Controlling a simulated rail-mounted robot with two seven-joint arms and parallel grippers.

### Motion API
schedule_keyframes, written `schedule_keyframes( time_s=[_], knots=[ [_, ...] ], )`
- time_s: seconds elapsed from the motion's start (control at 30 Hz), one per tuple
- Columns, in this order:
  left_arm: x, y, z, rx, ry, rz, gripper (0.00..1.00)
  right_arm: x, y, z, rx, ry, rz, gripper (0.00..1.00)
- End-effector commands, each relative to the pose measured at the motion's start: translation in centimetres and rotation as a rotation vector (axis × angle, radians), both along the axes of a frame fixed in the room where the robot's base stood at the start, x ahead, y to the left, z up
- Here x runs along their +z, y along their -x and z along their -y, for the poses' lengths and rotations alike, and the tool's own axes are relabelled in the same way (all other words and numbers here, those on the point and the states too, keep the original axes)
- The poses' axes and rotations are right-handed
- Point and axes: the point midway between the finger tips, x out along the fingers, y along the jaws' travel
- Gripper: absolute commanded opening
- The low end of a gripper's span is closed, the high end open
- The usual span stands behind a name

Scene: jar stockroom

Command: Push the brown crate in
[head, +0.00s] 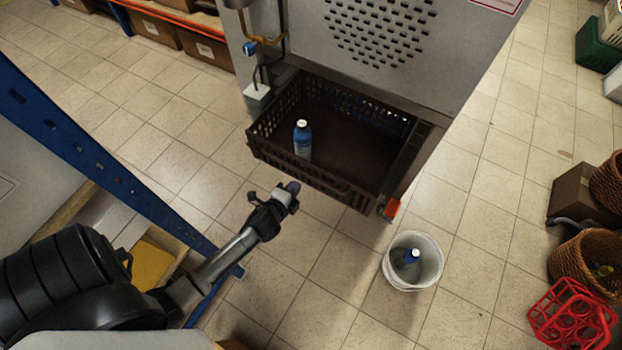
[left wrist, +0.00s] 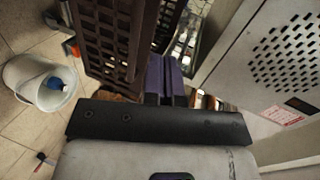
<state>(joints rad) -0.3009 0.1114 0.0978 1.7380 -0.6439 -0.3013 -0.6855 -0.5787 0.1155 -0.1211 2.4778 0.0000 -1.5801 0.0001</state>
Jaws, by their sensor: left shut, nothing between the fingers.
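The brown crate (head: 318,179) is a dark slatted crate that sticks out from the lower part of a grey metal cabinet (head: 400,50). A blue bottle with a white cap (head: 302,140) stands upright inside it. My left gripper (head: 291,188) is shut and empty, just in front of the crate's front wall, left of its middle. I cannot tell whether it touches the crate. In the left wrist view the crate's slatted wall (left wrist: 108,40) rises close beyond the shut fingers (left wrist: 166,78). My right gripper is in neither view.
A white bucket (head: 427,275) holding a blue bottle (head: 411,257) stands on the floor right of the crate. A blue rack post (head: 75,145) is at the left. Wicker baskets (head: 585,262) and a red wire carrier (head: 572,318) are at the right. Tiled floor between is clear.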

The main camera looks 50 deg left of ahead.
Motion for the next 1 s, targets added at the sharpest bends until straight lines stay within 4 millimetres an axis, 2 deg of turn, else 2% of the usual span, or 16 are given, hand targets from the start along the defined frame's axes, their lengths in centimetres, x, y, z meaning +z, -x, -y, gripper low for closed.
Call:
schedule_keyframes(
  time_s=[0.03, 0.27, 0.7, 1.0],
  knots=[
    [-1.0, -0.2, -0.1, -0.015, -0.021, 0.003, 0.00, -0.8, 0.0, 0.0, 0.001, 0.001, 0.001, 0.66],
    [-2.0, -2.0, -0.5, -0.045, -0.061, 0.014, 0.00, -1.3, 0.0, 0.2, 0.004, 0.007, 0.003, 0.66],
    [-3.9, -8.0, -2.2, -0.045, -0.059, 0.014, 0.00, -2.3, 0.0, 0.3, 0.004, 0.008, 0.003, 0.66],
    [-4.5, -9.6, -2.7, -0.044, -0.059, 0.012, 0.00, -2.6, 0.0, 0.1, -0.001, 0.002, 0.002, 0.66]
  ],
)
